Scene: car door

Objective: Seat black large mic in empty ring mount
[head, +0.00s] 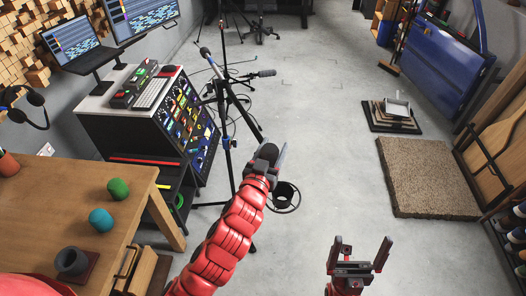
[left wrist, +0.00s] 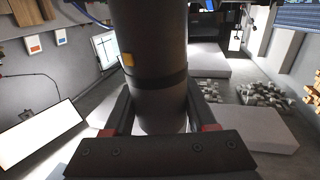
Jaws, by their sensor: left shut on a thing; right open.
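The black large mic (left wrist: 150,65) is a thick dark cylinder with a dark band and a small yellow mark. It stands between the fingers of my left gripper (left wrist: 160,125), which is shut on it. In the head view my left gripper (head: 268,158) is at the middle, and the mic is hard to tell apart from it. The ring mount (head: 296,204), a dark ring, shows just below and right of that gripper, partly hidden by my arm. Whether the mic touches it cannot be told. My right gripper (head: 359,258) is open and empty at the bottom right.
A mic stand (head: 229,115) with slim mics rises behind my left gripper. A console (head: 160,115) and a wooden table (head: 60,200) with several small items are on the left. A brown mat (head: 425,178) and a blue car door (head: 437,55) are right. The middle floor is clear.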

